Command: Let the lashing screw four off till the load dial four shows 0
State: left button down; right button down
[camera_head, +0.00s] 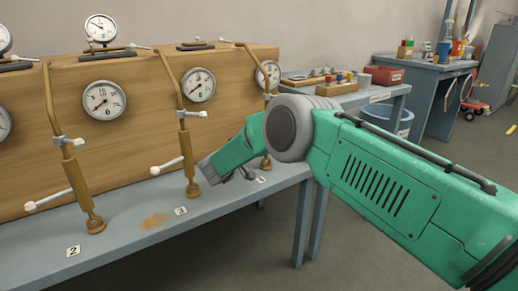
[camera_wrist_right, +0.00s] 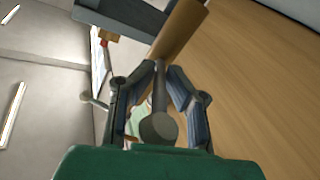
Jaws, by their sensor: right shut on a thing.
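Lashing screw four, a brown turnbuckle, is mostly hidden behind my right arm in the head view; its foot (camera_head: 266,162) shows by the number 4 tag (camera_head: 262,180). Its brown barrel (camera_wrist_right: 180,30) shows in the right wrist view. My right gripper (camera_wrist_right: 158,95) is shut on the screw's grey handle bar (camera_wrist_right: 158,125), whose rounded end points toward the camera. Load dial four (camera_head: 262,76), white and round on the wooden box, is partly covered by the bent brown rod; I cannot read its needle. My left gripper is not in view.
Lashing screw three (camera_head: 187,155) stands just left of my right arm, its white-tipped handle sticking out left. Lashing screw two (camera_head: 75,185) is farther left. The wooden box (camera_head: 140,130) is close behind. A tray of small parts (camera_head: 335,86) lies to the right.

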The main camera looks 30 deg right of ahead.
jog(key=shift+w+a+f+m+g+h+b, duration=0.2)
jog(key=shift+w+m+g+h+b, duration=0.1)
jog(key=shift+m+g+b, duration=0.15)
jog(key=c, duration=1.6)
grip_release()
jog(key=shift+r, duration=0.1)
jog(key=v, duration=1.2)
jog(key=shift+w, duration=0.2)
jog(key=shift+a, duration=0.1)
